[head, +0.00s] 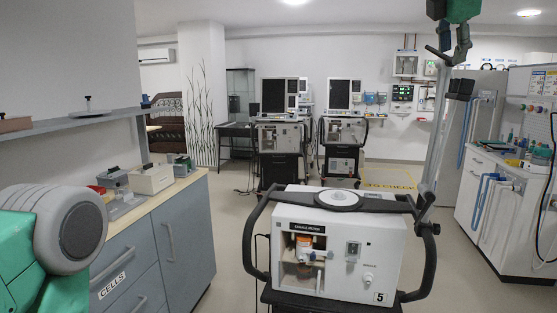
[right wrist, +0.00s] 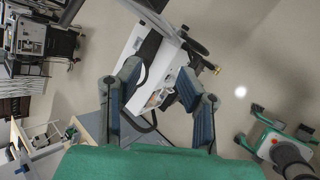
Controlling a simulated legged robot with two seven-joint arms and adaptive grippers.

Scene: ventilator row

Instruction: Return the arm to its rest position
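My right gripper (head: 450,48) is raised at the top right of the head view, high above the floor and well above the near ventilator. In the right wrist view, the two blue-grey fingers of the right gripper (right wrist: 158,72) are spread apart with nothing held between them. The near ventilator (head: 335,245) is a white unit marked 5 on a dark cart with black handles; it also shows beyond the fingers in the right wrist view (right wrist: 150,62). My left arm (head: 50,240) shows as a green and grey link at the lower left. Its gripper is not visible.
A grey-fronted cabinet (head: 165,240) with boxes on top stands at the left, below a wall shelf (head: 70,124). Two more ventilators (head: 280,135) (head: 343,130) stand at the back. A white workbench (head: 490,215) is at the right. A grey stand pole (head: 433,140) rises beside the near ventilator.

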